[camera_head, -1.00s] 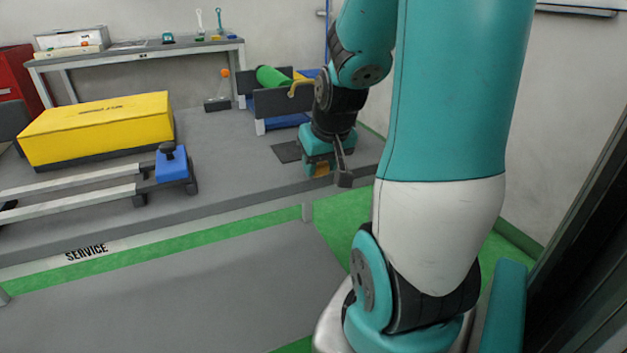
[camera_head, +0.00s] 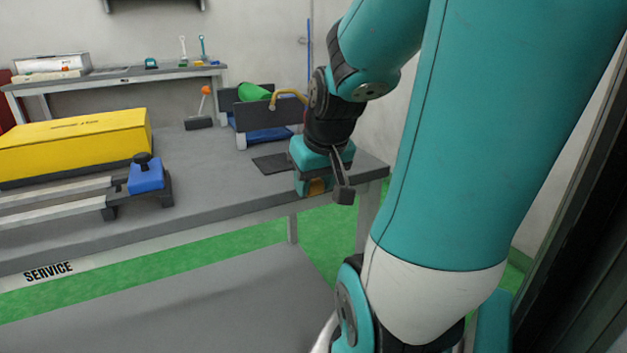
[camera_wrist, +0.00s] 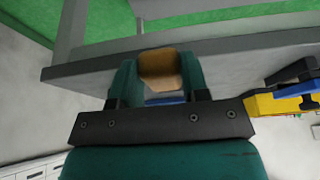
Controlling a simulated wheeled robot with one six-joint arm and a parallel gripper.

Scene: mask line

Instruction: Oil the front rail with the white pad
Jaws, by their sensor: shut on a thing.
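My gripper (camera_head: 318,188) is at the right end of the bench, near its front edge. It is shut on a tan block (camera_wrist: 168,70), which sits between the two teal fingers in the wrist view. I cannot make out a white pad; the block's underside is hidden. Two pale rails lie on the bench at left in the head view. The front rail (camera_head: 60,221) is the nearer one and is well left of my gripper. A blue carriage (camera_head: 146,178) with a black knob sits at the rails' right end.
The grey bench (camera_head: 215,180) carries a long yellow box (camera_head: 75,143) behind the rails. A dark mat (camera_head: 271,163) and a rack with a green roll (camera_head: 254,92) are behind my gripper. A lower grey surface (camera_head: 200,305) lies in front. Bench top between carriage and gripper is clear.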

